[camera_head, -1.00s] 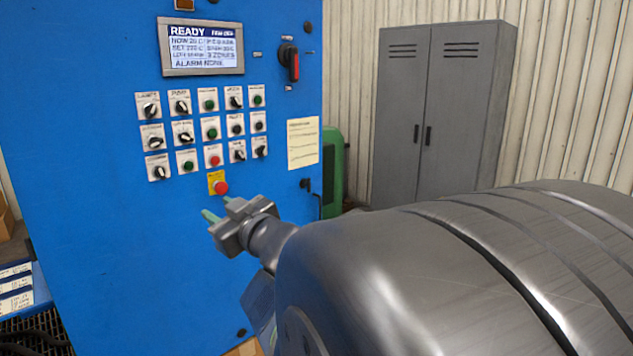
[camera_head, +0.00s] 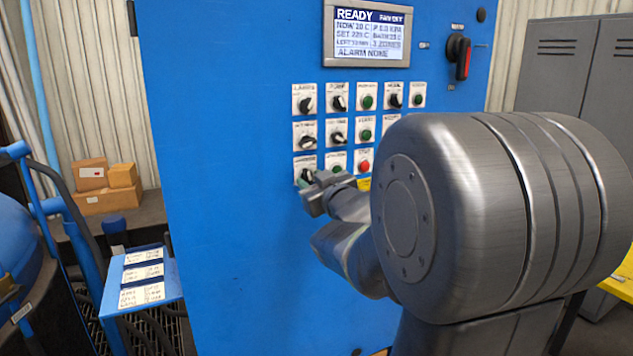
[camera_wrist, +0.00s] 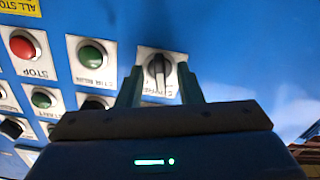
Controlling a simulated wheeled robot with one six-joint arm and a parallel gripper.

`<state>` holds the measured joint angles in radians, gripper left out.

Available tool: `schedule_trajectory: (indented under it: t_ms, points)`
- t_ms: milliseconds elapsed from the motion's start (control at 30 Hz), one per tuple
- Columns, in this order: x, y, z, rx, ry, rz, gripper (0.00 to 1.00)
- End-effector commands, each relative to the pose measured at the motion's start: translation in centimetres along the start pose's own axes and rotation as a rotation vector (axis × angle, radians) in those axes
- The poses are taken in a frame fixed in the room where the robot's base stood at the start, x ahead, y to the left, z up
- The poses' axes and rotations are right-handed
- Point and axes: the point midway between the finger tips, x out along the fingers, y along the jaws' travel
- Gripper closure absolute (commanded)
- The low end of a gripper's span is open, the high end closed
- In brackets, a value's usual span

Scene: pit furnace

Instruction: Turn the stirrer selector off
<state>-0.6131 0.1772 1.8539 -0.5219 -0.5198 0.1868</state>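The stirrer selector, a dark knob on a white plate, is at the bottom left of the button grid. In the head view the selector (camera_head: 306,174) is partly covered by my gripper (camera_head: 311,183). In the wrist view, which is upside down, the knob (camera_wrist: 158,66) shows between the two green fingertips of my gripper (camera_wrist: 160,78), with its grip bar roughly upright in the picture. My gripper is open, one finger on each side of the knob, with visible gaps. I cannot tell how deep the fingers reach.
Beside the selector are a green button (camera_wrist: 91,54) and a red stop button (camera_wrist: 22,45). More knobs and buttons fill the blue cabinet (camera_head: 240,150) above. The display (camera_head: 366,36) reads READY. A red-handled switch (camera_head: 461,60) is at upper right. A label stand (camera_head: 140,285) is at left.

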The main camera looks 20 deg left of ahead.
Motion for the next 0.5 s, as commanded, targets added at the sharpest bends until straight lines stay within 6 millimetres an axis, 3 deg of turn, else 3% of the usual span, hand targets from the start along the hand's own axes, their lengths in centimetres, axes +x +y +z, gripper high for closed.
schedule_trajectory:
  t_ms: [100, 267, 500]
  points:
    - [-0.02, 0.00, 0.00, 0.000, 0.000, 0.000, 0.71]
    - [-0.03, 0.00, 0.00, 0.000, 0.000, 0.000, 1.00]
    - [-0.04, -0.08, 0.26, -0.038, 0.002, 0.000, 1.00]
